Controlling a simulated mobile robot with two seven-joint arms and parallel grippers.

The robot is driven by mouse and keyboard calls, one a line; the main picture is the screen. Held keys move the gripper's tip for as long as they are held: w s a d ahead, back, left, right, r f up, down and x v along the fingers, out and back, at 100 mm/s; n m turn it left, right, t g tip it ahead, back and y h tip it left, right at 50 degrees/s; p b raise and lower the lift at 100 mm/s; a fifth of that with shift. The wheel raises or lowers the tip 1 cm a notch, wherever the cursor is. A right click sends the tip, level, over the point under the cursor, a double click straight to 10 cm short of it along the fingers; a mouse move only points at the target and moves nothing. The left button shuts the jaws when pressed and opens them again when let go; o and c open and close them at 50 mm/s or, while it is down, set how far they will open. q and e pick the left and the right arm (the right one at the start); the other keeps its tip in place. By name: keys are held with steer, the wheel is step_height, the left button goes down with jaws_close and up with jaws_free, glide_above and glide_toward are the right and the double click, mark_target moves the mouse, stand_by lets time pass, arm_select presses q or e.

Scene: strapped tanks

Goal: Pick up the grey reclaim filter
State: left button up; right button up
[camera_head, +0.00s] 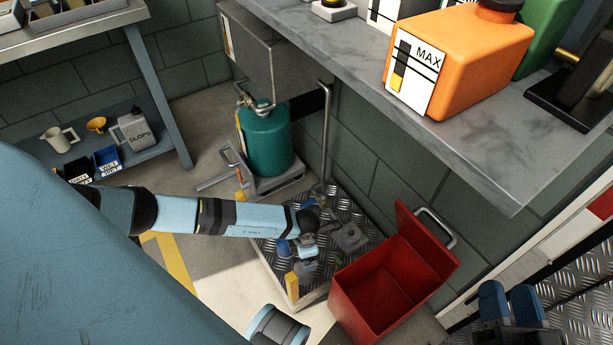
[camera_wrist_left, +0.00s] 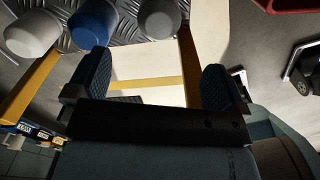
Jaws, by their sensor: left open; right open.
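In the left wrist view, a light grey rounded object (camera_wrist_left: 32,34), a blue one (camera_wrist_left: 92,24) and a darker grey one (camera_wrist_left: 160,18) stand in a row on the diamond-plate platform. I cannot tell which grey one is the reclaim filter. My left gripper (camera_wrist_left: 152,88) is open and empty, with the row beyond its fingertips and touching neither finger. In the head view my left arm reaches over the platform (camera_head: 270,249) and partly hides the small things there. My right gripper (camera_head: 510,304) is open and empty at the lower right.
An open red bin (camera_head: 345,310) stands right of the platform. A teal tank (camera_head: 265,145) sits on a trolley behind it. Yellow posts (camera_head: 292,287) edge the platform. A grey counter (camera_head: 480,150) with an orange MAX container (camera_head: 465,55) overhangs the right side.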

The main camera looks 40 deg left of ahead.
arm_select(q)
step_height(320, 180, down, 9)
steer(key=b, duration=0.4)
steer(key=f+b, duration=0.2)
steer(key=f, duration=0.1)
steer(key=f+b, duration=0.1)
steer(key=shift+s+a+f, duration=0.2)
steer(key=shift+s+f, duration=0.05)
steer(key=shift+f, duration=0.25)
steer(key=shift+r, duration=0.1)
steer(key=c, duration=1.2)
arm_select(e)
steer(key=f+n, duration=0.1)
steer(key=w+f+n, duration=0.1)
steer(key=f, duration=0.1)
steer(key=f+g, duration=0.1)
steer(key=f, duration=0.1)
steer(key=shift+w+d+n+y, duration=0.3)
steer(key=shift+w+d+n, duration=0.05)
steer(key=shift+n, duration=0.05)
arm_select(q)
steer(key=shift+r, duration=0.1)
steer(key=shift+c, duration=0.2)
